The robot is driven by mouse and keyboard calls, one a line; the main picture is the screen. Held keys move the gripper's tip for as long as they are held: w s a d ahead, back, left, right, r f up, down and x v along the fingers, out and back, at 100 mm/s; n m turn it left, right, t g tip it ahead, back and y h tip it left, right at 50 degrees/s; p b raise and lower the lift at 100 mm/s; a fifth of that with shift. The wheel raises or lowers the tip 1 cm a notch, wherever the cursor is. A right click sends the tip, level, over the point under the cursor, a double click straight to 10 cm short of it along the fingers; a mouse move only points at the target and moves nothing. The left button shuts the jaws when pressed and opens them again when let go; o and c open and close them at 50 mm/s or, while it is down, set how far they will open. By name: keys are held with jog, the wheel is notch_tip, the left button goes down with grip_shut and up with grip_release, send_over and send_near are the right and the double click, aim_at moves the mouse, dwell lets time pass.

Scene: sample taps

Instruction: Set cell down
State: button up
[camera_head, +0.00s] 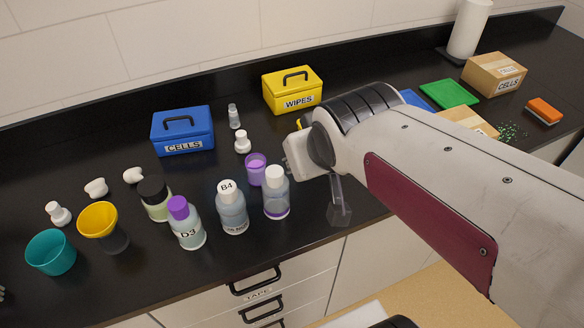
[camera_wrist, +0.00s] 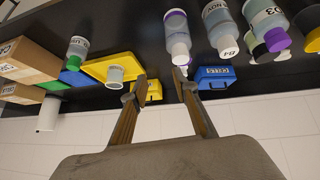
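My gripper (camera_wrist: 159,75) is open in the wrist view, its two fingers apart with nothing seen held between them. A blue box labelled CELLS (camera_head: 183,144) stands shut at the back left, and also shows in the wrist view (camera_wrist: 215,82). A small clear vial (camera_head: 234,116) stands between it and the yellow WIPES box (camera_head: 292,98). I cannot tell which item is the cell.
A purple cup (camera_head: 256,171), the white-capped bottle with a purple band (camera_head: 276,200), bottle B4 (camera_head: 232,212) and bottle D3 (camera_head: 190,230) crowd the counter left of my gripper. A yellow cup (camera_head: 98,220) and teal cup (camera_head: 51,254) stand farther left.

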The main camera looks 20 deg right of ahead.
jog(key=s+a+g+y, duration=0.1)
jog(key=s+a, duration=0.2)
jog(key=s, duration=0.7)
jog(key=shift+s+a+f+g, duration=0.2)
jog(key=shift+s+f+g, duration=0.15)
jog(key=shift+f+g, duration=0.1)
